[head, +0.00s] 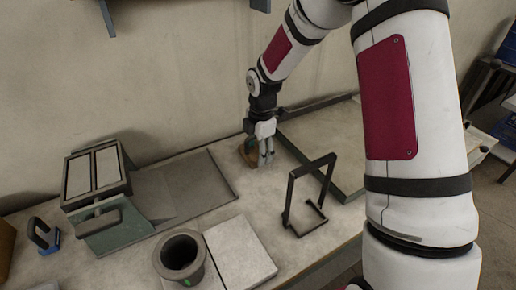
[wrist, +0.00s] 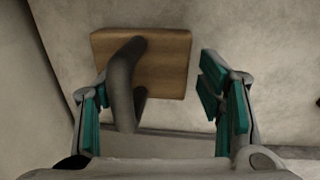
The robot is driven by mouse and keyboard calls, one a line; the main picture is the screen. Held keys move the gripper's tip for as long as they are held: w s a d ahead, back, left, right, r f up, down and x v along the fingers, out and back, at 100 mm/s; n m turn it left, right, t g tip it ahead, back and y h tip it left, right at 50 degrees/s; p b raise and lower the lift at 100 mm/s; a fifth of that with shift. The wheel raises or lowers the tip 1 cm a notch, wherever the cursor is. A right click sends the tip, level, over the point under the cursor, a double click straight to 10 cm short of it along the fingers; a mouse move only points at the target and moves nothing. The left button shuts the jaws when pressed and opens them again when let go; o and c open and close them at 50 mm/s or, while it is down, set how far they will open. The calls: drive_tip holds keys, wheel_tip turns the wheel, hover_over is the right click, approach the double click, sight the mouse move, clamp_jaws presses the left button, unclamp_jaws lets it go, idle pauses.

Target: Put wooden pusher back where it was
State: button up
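The wooden pusher is a square wooden block (wrist: 172,62) with a dark curved handle (wrist: 122,85). In the wrist view it lies ahead of my gripper (wrist: 155,98), whose green-padded fingers are spread apart. The handle shows between the fingers, close to the left one; I cannot tell whether they touch. In the head view my gripper (head: 266,158) points down at the back of the table, and the brown pusher (head: 246,153) shows just left of it, partly hidden by the gripper.
A grey tray (head: 222,172) with a framed device (head: 95,178) lies to the left. A dark cup (head: 180,258) and a pale block (head: 240,252) stand in front. A black stand (head: 308,190) is right of my gripper, before a low-edged tray (head: 335,130).

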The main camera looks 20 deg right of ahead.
drive_tip(key=shift+r, duration=0.1)
drive_tip(key=s+r+m, duration=0.2)
drive_tip(key=s+r, duration=0.2)
drive_tip(key=r, duration=0.5)
drive_tip(key=s+r+m, duration=0.2)
drive_tip(key=s+r, duration=0.1)
drive_tip(key=r, duration=0.6)
drive_tip(key=s+r+m+t, duration=0.1)
drive_tip(key=s+r+m, duration=0.2)
drive_tip(key=s+m, duration=0.5)
drive_tip(key=s+r+m+t, duration=0.2)
drive_tip(key=s+m, duration=0.6)
drive_tip(key=s, duration=0.9)
drive_tip(key=shift+s+r, duration=0.4)
drive_tip(key=shift+r, duration=0.05)
drive_tip(key=shift+a, duration=0.1)
